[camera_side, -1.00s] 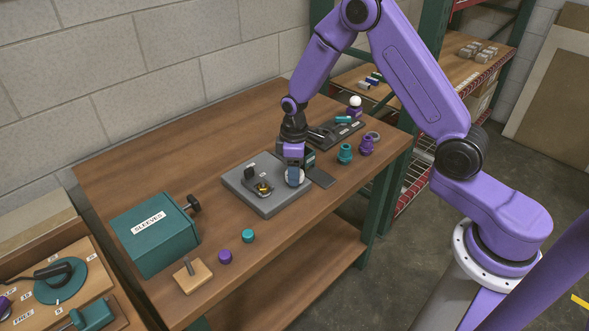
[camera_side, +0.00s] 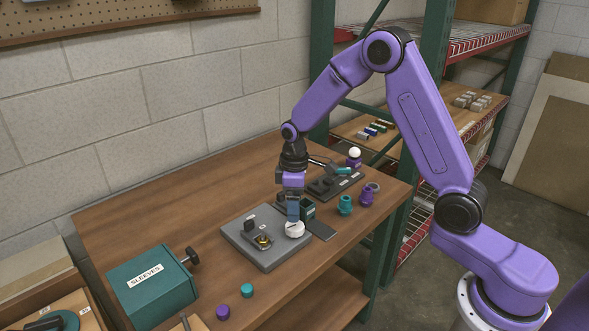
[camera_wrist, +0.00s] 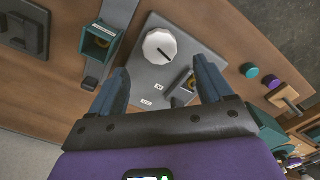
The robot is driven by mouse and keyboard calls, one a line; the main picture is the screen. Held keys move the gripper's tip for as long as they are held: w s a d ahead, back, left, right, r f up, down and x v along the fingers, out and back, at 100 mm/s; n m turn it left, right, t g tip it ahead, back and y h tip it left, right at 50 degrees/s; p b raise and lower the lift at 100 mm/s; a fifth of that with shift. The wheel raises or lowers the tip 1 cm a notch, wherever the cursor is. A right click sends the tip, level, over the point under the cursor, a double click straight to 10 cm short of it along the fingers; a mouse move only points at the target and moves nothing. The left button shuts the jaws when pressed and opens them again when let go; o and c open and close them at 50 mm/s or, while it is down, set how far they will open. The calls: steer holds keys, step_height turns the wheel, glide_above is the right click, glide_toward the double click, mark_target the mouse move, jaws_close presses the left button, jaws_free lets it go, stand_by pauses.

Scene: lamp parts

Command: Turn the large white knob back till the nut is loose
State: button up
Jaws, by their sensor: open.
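The large white knob (camera_side: 294,229) stands on the grey base plate (camera_side: 252,256), near its right corner. It also shows in the wrist view (camera_wrist: 160,46), with a dark line marked across its top face. My gripper (camera_side: 293,218) is open and empty, just above the knob, fingers pointing down. In the wrist view, its two blue fingers (camera_wrist: 162,70) are spread wide, and the knob shows whole beyond the gap between them. A small dark fixture with a brass-coloured round part (camera_side: 263,242) is on the plate beside the knob. I cannot tell which part is the nut.
A green box marked SLEEVES (camera_side: 152,284) stands at the table's left. A purple cap (camera_side: 223,312) and a teal cap (camera_side: 247,290) lie in front of the plate. An open green bin (camera_wrist: 99,42) is close beside the plate. Teal (camera_side: 345,205) and purple (camera_side: 367,195) parts stand to the right.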

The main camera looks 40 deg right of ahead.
step_height(320, 180, up, 11)
steer(key=shift+f, duration=0.15)
steer(key=shift+a, duration=0.1)
stand_by(0.3)
steer(key=s+a+r+n, duration=0.1)
steer(key=s+a, duration=0.2)
steer(key=s, duration=0.4)
steer(key=s+a+r+n, duration=0.1)
steer(key=s+a, duration=0.1)
steer(key=s, duration=0.5)
steer(key=s+d+f+n, duration=0.1)
steer(key=s+d+n, duration=0.1)
steer(key=s, duration=1.6)
steer(key=shift+s+d+f, duration=0.35)
steer(key=shift+d, duration=0.35)
